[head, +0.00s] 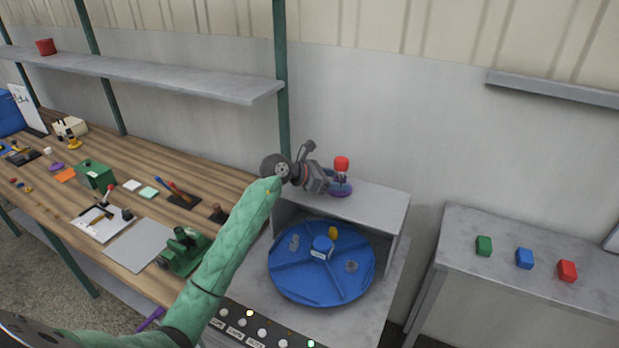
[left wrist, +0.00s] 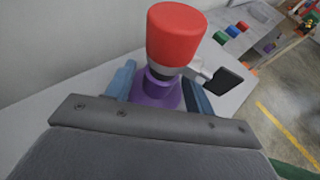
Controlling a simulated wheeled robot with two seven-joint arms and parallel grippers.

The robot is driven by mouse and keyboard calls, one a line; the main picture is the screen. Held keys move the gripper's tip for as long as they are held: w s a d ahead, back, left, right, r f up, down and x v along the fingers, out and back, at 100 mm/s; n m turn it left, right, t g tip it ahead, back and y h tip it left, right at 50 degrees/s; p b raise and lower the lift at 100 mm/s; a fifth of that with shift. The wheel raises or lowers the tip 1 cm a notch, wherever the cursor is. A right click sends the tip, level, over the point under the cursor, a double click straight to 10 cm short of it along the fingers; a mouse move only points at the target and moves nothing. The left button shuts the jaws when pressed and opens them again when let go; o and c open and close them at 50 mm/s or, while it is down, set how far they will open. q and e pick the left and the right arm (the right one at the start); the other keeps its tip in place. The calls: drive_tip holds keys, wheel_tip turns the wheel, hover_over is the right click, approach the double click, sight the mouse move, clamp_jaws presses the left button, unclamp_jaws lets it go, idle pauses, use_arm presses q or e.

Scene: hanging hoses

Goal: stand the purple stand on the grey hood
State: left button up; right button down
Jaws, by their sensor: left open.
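The purple stand (head: 341,189) is upright on top of the grey hood (head: 380,205), near its back left part. A red cylindrical piece (head: 341,163) sits above the stand. In the left wrist view the purple stand (left wrist: 157,92) is between my two fingers, with the red piece (left wrist: 176,34) above it. A pale arm with a dark flat end (left wrist: 226,80) sticks out to the right below the red piece. My left gripper (head: 329,184) is open around the stand; finger contact is unclear. My right gripper is not in view.
A blue divided turntable (head: 290,285) with small items is under and in front of the hood. The wooden bench (head: 130,165) at left is cluttered. A grey table (head: 500,285) at right holds green, blue and red blocks. The hood's right part is clear.

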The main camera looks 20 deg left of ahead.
use_arm(q)
drive_tip(key=b+v, duration=0.3)
drive_tip(key=v, duration=0.5)
drive_tip(key=shift+s+a, duration=0.2)
drive_tip(key=shift+b+v, duration=0.35)
drive_tip(key=shift+v, duration=0.45)
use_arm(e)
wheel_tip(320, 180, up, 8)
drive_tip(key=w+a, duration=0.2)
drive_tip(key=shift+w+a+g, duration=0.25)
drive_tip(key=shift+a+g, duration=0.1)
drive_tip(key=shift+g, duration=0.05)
use_arm(q)
drive_tip(key=shift+r, duration=0.1)
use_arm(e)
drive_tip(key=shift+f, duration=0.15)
